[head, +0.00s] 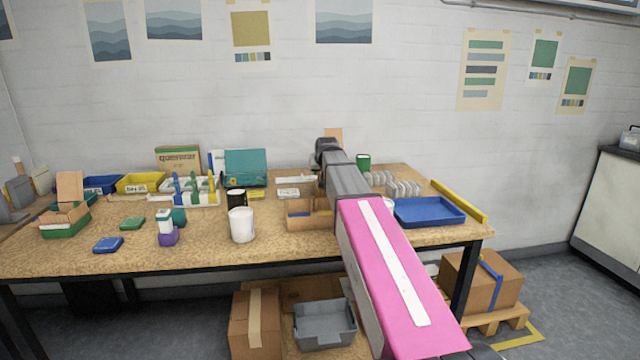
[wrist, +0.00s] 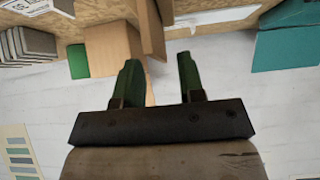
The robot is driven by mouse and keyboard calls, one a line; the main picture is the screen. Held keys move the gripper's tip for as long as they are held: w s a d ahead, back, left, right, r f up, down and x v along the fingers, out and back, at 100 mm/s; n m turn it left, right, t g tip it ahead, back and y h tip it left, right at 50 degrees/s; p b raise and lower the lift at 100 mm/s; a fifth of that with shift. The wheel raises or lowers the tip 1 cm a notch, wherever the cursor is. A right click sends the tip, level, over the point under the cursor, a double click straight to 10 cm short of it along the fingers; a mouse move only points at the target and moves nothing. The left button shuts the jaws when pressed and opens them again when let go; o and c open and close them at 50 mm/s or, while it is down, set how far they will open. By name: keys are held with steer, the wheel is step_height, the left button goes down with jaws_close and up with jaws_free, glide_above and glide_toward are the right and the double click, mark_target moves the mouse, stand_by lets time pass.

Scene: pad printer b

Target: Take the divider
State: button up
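No thing is plainly marked as the divider. The likeliest is a thin tan cardboard panel (wrist: 150,28) standing in the wrist view, just beyond my fingertips and next to a wider cardboard piece (wrist: 112,50). In the head view a tan cardboard top edge (head: 334,134) shows behind my gripper (head: 326,150); the rest is hidden by my arm. My gripper also shows in the wrist view (wrist: 157,62), with its two green fingers apart. Wall and a narrow tan strip show between the fingers. I see nothing held; contact with the panel cannot be told.
A teal box (head: 246,168) stands left of my gripper, and a green container (head: 363,162) stands right of it. Grey ribbed blocks (head: 403,188) and a blue tray (head: 428,211) lie farther right. An open cardboard box (head: 305,216) and white cup (head: 242,225) stand nearer the front.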

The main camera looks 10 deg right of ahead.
mark_target(320, 173)
steer(key=x, duration=0.3)
steer(key=shift+w+f, duration=0.1)
steer(key=shift+f, duration=0.1)
jaws_close()
steer(key=shift+r, duration=0.15)
